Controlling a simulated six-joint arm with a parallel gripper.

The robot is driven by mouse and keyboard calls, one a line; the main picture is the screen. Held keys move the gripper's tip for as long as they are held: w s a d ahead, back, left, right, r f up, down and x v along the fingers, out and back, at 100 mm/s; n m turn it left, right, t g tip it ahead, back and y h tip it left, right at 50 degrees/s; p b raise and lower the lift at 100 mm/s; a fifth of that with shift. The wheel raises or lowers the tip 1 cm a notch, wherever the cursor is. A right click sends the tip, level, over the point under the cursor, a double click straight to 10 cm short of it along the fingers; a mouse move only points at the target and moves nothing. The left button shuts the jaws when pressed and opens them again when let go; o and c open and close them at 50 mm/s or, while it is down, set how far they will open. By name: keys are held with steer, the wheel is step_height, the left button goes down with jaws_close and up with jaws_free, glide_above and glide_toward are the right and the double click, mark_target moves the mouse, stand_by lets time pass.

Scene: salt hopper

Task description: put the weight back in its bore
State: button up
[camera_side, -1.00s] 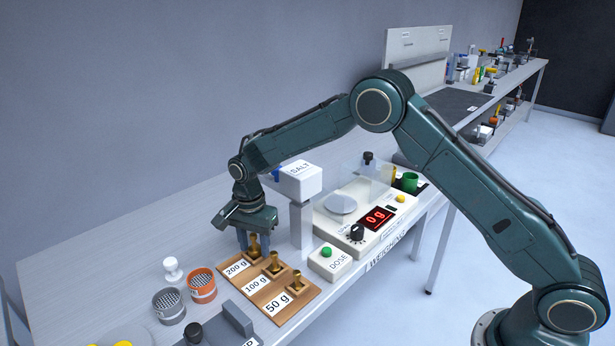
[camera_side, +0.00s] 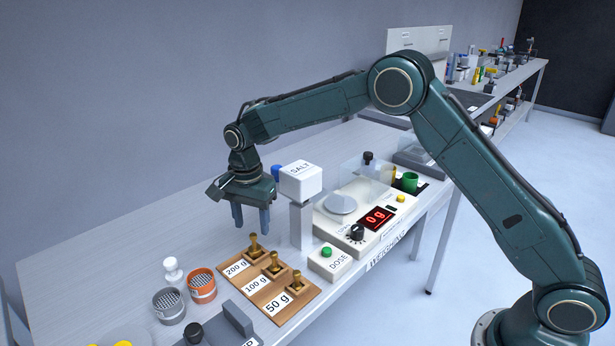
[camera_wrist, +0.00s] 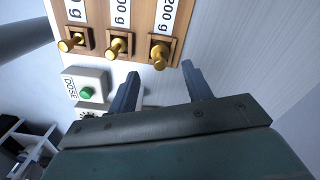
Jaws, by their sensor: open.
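A wooden weight block (camera_side: 262,302) lies on the bench with three bores labelled 200 g, 100 g and 50 g. A brass weight stands in each: the 200 g weight (camera_side: 254,246), the 100 g weight (camera_side: 274,265) and the 50 g weight (camera_side: 296,281). In the wrist view the 200 g weight (camera_wrist: 159,57) looks tilted at its bore; I cannot tell how deep it sits. My gripper (camera_side: 251,222) is open and empty above the bench, behind and above the 200 g weight. In the wrist view its fingers (camera_wrist: 160,82) are spread apart, clear of that weight.
A salt hopper (camera_side: 301,181) on a post stands just right of my gripper. The scale (camera_side: 342,204) reads 0 g, its pan bare. A DOSE box (camera_side: 329,262) is beside the block. Orange (camera_side: 202,287) and grey (camera_side: 168,306) mesh cups stand left.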

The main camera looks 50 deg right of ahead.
mark_target(255, 234)
steer(key=shift+r, duration=2.75)
steer(key=s+d+r+n+t, duration=0.1)
steer(key=s+d+r+n, duration=0.25)
steer(key=s+r, duration=0.4)
steer(key=s+d+r+n+t, duration=0.2)
steer(key=s+d+r+n, duration=0.15)
steer(key=s+r, duration=0.45)
steer(key=s+d+f+n+t, duration=0.1)
steer(key=s+d+n, duration=0.1)
steer(key=s, duration=0.9)
steer(key=s+d+f+n+t, duration=0.1)
steer(key=s+d+f+n, duration=0.1)
steer(key=s, duration=0.8)
steer(key=d+n, duration=0.1)
steer(key=n, duration=0.1)
steer(key=shift+s+f+n+t, duration=0.2)
steer(key=shift+s+n+t, duration=0.1)
steer(key=shift+s, duration=0.05)
